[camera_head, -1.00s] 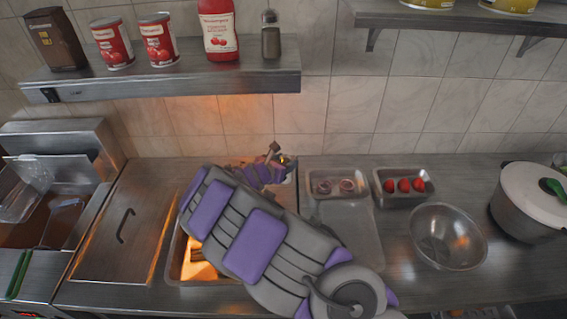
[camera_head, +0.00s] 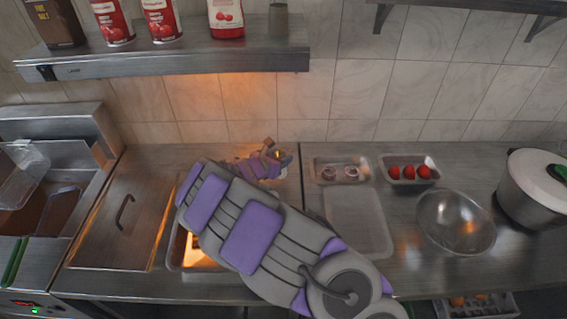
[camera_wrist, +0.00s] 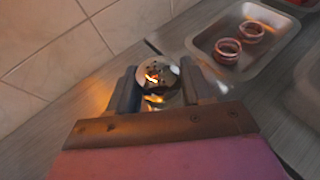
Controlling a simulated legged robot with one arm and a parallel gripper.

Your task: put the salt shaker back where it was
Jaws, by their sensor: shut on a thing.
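My gripper (camera_wrist: 154,90) is shut on the salt shaker (camera_wrist: 157,72), whose round metal top with small holes shows between the fingers in the wrist view. In the head view my gripper (camera_head: 280,158) is over the back of the counter, near the wall and left of the onion tray; my arm hides most of the shaker there. I cannot tell whether the shaker touches the counter. Another shaker (camera_head: 278,20) stands at the right end of the wall shelf (camera_head: 180,62), its top cut off by the picture edge.
Red cans and a red-labelled bottle (camera_head: 226,18) stand on the shelf. Right of my gripper are a tray with onion rings (camera_head: 321,178), a tray of tomatoes (camera_head: 435,177), a metal bowl (camera_head: 455,222) and a pot (camera_head: 535,195). A lidded pan (camera_head: 115,235) lies left.

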